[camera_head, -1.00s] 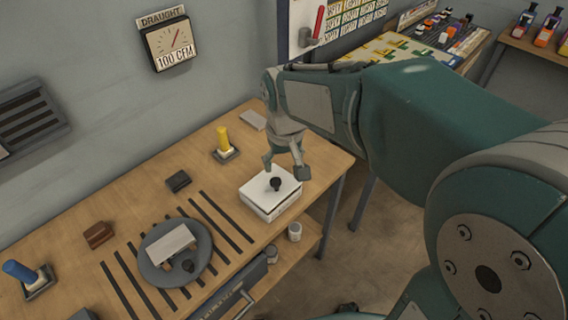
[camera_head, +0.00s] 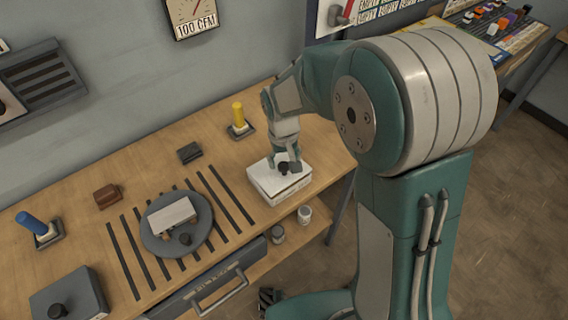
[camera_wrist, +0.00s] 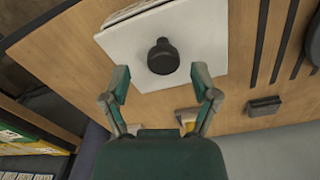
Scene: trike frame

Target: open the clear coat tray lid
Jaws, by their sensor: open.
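The clear coat tray looks to be the white box (camera_head: 272,187) on the wooden bench, with a flat white lid and a black knob (camera_head: 283,168) on top. In the wrist view the lid (camera_wrist: 197,35) lies flat and its black knob (camera_wrist: 163,56) stands between and just beyond my fingertips. My gripper (camera_head: 284,163) is over the lid close to the knob; in the wrist view my gripper (camera_wrist: 160,82) is open, with one finger on each side of the knob's near edge and a gap to both. The lid looks closed. The writing on the box is not readable.
A round grey plate (camera_head: 160,242) with a light block on it stands left of the box, over dark slots. A yellow-handled tool (camera_head: 238,118) stands behind. A drawer handle (camera_head: 222,290) juts from the bench front. A dark box with a knob (camera_head: 68,298) is at front left.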

